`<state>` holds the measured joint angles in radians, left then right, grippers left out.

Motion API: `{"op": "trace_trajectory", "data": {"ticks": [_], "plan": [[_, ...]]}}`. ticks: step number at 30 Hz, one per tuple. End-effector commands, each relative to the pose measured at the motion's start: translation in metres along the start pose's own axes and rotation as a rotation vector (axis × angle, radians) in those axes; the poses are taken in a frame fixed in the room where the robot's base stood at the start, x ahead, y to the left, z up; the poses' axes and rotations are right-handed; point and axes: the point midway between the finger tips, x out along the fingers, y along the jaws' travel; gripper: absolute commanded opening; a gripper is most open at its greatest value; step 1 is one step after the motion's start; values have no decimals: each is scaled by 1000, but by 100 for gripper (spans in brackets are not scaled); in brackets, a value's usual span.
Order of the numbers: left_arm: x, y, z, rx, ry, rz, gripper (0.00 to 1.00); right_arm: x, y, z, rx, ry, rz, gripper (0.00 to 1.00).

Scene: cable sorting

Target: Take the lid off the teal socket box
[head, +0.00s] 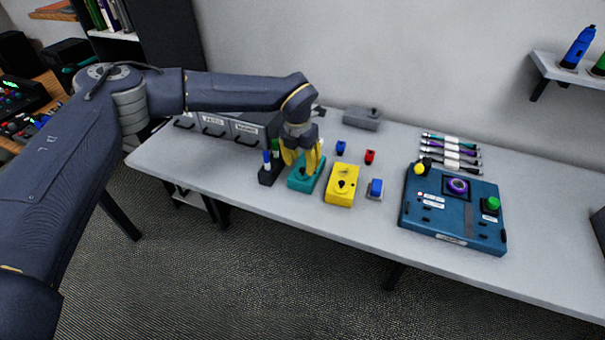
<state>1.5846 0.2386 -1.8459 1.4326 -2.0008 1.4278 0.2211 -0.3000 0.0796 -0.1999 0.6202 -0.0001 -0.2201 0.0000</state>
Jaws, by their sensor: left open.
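The teal socket box (299,185) sits on the table left of the middle, with a dark knob on its lid. My left gripper (303,168) points down right over it, with its yellow fingers open on either side of the knob area. The fingers hide part of the lid, and I cannot tell whether they touch it. The lid appears to be on the box. My right gripper is not in view.
A yellow box (342,192) stands just right of the teal box. A dark holder (268,174) with blue and green items is close on its left. Small blue (341,148) and red (370,157) pieces, a blue-grey piece (375,190) and a blue panel (435,223) lie further right.

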Motion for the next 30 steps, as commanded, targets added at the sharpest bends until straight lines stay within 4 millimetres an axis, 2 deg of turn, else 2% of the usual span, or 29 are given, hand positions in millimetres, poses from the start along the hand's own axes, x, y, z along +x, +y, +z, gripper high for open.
{"op": "trace_trajectory", "data": {"ticks": [7, 16, 27, 30], "plan": [[30, 0, -1, -2, 0, -1, 42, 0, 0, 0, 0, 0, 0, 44], [33, 0, 0, -1, -1, 0, 43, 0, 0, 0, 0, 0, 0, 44], [33, 0, 0, -1, -1, 0, 0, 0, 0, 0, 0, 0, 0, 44], [33, 0, 0, -1, -1, 0, 0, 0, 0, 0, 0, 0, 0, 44]]}}
